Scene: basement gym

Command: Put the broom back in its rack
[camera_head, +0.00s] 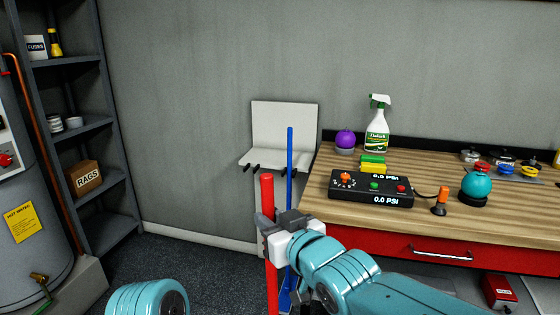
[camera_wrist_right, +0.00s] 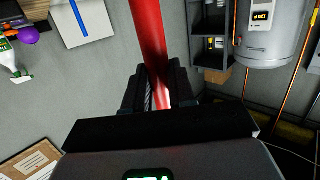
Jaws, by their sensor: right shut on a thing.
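The broom (camera_head: 268,205) shows as a thick red handle, upright in front of the wall. My right gripper (camera_head: 272,228) is shut on it below its top end. In the right wrist view the red handle (camera_wrist_right: 150,40) runs up between my right gripper's fingers (camera_wrist_right: 160,88). The broom's lower end is out of view. The white rack (camera_head: 285,122) with black prongs is on the wall behind, just right of the red handle's top; it also shows in the right wrist view (camera_wrist_right: 92,30). My left gripper is not in view.
A blue-handled tool (camera_head: 290,160) stands upright at the rack's right side. A workbench (camera_head: 440,225) with a spray bottle (camera_head: 377,130) and a control box (camera_head: 372,187) is close on the right. Shelving (camera_head: 80,130) and a water heater (camera_head: 35,205) stand left. Floor between is clear.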

